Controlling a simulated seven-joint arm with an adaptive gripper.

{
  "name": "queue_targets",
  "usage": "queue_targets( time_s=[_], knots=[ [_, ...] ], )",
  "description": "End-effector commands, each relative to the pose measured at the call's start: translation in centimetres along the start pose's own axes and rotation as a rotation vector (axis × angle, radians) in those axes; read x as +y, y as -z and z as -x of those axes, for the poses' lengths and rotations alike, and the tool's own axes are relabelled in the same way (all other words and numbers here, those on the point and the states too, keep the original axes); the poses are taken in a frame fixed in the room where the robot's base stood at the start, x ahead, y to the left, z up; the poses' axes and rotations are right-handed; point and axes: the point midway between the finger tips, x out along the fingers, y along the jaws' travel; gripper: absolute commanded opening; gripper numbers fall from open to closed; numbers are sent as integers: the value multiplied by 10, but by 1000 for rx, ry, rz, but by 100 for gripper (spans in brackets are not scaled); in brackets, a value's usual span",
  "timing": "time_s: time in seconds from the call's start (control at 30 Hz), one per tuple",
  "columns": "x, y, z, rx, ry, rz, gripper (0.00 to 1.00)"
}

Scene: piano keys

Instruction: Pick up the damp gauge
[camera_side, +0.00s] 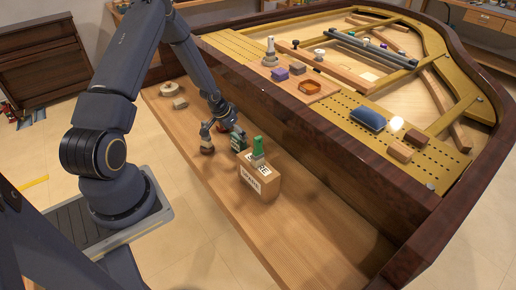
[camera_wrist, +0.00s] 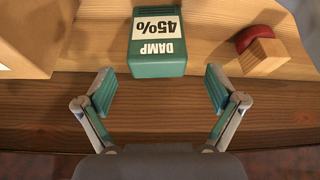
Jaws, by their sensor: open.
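The damp gauge (camera_wrist: 157,52) is a small green block with a white label reading "DAMP 45%", upside down in the wrist view. It rests on the wooden keybed shelf. In the side view the damp gauge (camera_side: 238,143) is partly hidden beside my gripper. My gripper (camera_wrist: 160,92) is open and empty, its two teal-padded fingers spread wider than the gauge. The gauge's near edge lies just ahead of and between the fingertips, with no contact visible. In the side view my gripper (camera_side: 223,130) is low over the shelf.
A wooden box (camera_side: 260,180) with a label and a green-topped item stands close to the gauge. A wooden block with a red round part (camera_wrist: 264,52) sits on its other side. The shelf's front (camera_side: 270,235) is clear. The dark piano rim (camera_side: 330,140) rises behind.

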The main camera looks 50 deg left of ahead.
Motion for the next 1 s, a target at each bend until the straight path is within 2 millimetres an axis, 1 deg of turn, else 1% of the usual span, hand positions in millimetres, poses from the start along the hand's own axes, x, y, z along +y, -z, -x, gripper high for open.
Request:
queue_targets(
  time_s=[0.07, 0.2, 0.33, 0.43, 0.63, 1.0],
  knots=[
    [2, 0, -7, -2, -2, -1, 94],
    [4, -1, -30, -3, -2, -1, 94],
    [3, 0, -47, -2, -1, -1, 94],
    [3, 0, -52, -1, -1, -1, 94],
    [3, 0, -52, 0, -1, -1, 94],
    [3, 0, -52, -1, -1, 0, 55]
  ],
)
